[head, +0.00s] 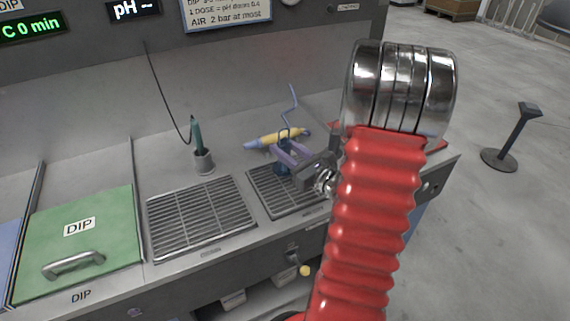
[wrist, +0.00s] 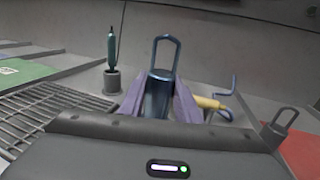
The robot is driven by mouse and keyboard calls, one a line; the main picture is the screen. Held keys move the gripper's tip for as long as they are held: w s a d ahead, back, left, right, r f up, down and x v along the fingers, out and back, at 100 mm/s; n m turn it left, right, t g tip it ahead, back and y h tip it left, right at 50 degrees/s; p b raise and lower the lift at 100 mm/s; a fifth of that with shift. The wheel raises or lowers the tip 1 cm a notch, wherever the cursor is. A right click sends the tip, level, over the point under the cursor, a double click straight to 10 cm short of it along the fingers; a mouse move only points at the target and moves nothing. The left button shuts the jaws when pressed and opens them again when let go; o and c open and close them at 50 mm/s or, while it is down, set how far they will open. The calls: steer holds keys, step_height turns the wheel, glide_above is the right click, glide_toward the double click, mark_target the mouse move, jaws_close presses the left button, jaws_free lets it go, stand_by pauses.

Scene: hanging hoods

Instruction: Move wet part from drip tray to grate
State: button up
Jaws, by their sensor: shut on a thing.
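My gripper (head: 292,157) has purple fingers and is shut on the wet part (wrist: 159,96), a shiny dark blue piece with a wire loop on top. In the wrist view the part stands upright between the fingers (wrist: 184,103). In the head view the part (head: 282,168) shows over the right-hand slatted grille (head: 262,192); I cannot tell whether it touches the slats. A larger slatted grille (head: 200,217) lies to the left, beside the green DIP lid (head: 80,240). The grille labels are too small to read, and my arm hides some of the right-hand grille.
A teal probe (head: 196,133) on a cable stands in a grey holder (head: 204,162) behind the grilles. A yellow tool (head: 275,138) with a blue hose lies behind my gripper. A red surface (wrist: 301,152) is at the right. The bench between holder and yellow tool is clear.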

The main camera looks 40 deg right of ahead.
steer(key=shift+f, duration=0.6)
steer(key=shift+f, duration=2.1)
steer(key=shift+f, duration=0.1)
steer(key=o, duration=1.2)
steer(key=shift+s, duration=0.5)
steer(key=s, duration=1.1)
steer(key=shift+a, duration=0.15)
